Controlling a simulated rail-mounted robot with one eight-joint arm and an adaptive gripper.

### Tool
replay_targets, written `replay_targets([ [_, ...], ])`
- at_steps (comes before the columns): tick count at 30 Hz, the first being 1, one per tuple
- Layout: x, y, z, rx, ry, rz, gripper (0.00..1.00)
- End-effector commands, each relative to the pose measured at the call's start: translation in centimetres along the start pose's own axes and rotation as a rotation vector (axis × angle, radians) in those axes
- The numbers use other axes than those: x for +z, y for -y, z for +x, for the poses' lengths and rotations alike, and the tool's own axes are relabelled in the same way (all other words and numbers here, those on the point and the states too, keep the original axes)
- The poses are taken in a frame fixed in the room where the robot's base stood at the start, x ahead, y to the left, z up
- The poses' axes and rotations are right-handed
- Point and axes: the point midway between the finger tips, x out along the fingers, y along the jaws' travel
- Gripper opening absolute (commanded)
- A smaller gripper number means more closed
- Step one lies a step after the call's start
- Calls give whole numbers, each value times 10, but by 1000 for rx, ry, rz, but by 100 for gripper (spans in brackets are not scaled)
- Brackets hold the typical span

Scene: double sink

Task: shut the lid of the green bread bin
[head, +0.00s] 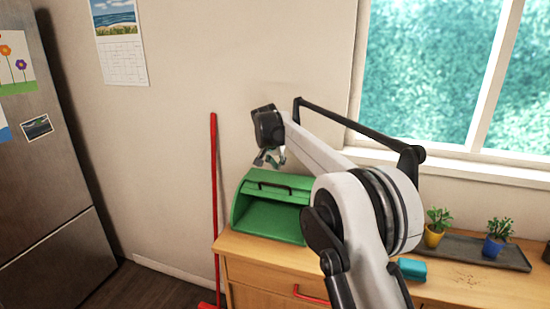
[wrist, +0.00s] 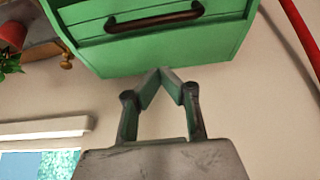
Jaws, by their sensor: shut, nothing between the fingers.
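The green bread bin (head: 292,226) stands at the left end of the wooden counter in the head view. Its lid (head: 285,180) is raised, with a dark handle (head: 273,189) across its front edge, and the bin's front is open below it. My gripper (head: 268,161) is above the bin's top, apart from it in the head view. In the wrist view, the shut, empty fingertips (wrist: 160,75) meet just below the edge of the green bin (wrist: 170,50), with the dark handle (wrist: 154,18) beyond. I cannot tell whether they touch it. My arm hides part of the counter.
A red pole (head: 214,190) leans at the wall left of the bin. A turquoise block (head: 411,269) and a dark tray (head: 470,250) with two potted plants are on the counter to the right. A window (head: 440,80) is behind, and a fridge (head: 40,150) is at left.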

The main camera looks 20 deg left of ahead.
Motion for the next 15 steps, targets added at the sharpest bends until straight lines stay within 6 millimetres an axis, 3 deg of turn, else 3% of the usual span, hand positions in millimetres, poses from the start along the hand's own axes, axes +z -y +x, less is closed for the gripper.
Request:
replay_targets([
  [4,1,0,20,0,0,0,0],
  [15,34,0,25,-1,0,-2,0],
])
